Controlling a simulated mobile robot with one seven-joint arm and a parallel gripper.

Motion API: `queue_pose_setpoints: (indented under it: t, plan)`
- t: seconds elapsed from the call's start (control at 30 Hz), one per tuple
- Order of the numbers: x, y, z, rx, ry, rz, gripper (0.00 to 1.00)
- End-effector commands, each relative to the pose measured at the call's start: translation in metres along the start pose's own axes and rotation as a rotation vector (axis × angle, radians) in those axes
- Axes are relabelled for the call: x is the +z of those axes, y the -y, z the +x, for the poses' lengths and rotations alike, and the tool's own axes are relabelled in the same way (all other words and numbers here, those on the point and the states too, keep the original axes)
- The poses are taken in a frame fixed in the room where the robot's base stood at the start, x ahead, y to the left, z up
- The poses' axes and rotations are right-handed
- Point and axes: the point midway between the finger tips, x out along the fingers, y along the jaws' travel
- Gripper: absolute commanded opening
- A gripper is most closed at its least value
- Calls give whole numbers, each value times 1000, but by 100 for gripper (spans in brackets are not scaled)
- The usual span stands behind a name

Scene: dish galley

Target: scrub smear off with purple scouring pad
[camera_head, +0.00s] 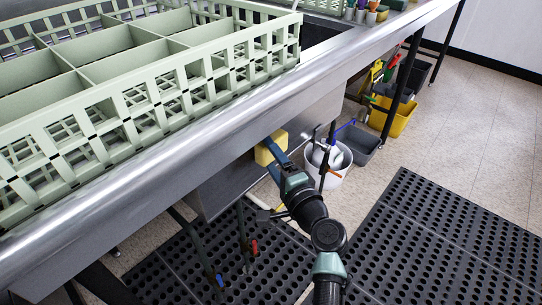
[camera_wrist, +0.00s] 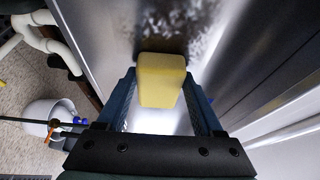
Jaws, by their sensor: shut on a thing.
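My gripper (camera_head: 274,148) is shut on a yellow sponge-like block (camera_head: 264,155), held at the steel side of the sink (camera_head: 230,160) below the counter rim. In the wrist view the block (camera_wrist: 160,75) sits between both blue fingers (camera_wrist: 158,88), its far end close to the steel; I cannot tell whether it touches. A mottled dark and whitish patch, which looks like the smear (camera_wrist: 178,22), shows on the steel just beyond the block. In the head view this patch is not discernible. I see no purple pad; the held block is yellow.
A pale green dish rack (camera_head: 130,75) stands on the counter (camera_head: 200,130). Below are a white bucket (camera_head: 328,165), a grey bin (camera_head: 360,145) and a yellow bucket (camera_head: 395,115). Pipes with red and blue valves hang under the sink. Black perforated mats (camera_head: 440,240) cover the floor.

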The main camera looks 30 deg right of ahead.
Motion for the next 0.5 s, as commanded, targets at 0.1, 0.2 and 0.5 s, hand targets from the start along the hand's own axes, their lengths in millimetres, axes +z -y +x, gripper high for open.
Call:
queue_pose_setpoints:
  t: [0.1, 0.2, 0.5]
  plan:
    - [13, 1, -3, 2, 10, 0, 24]
    - [22, 1, -7, 2, 10, 0, 24]
    - [37, -1, -15, 1, 9, 0, 24]
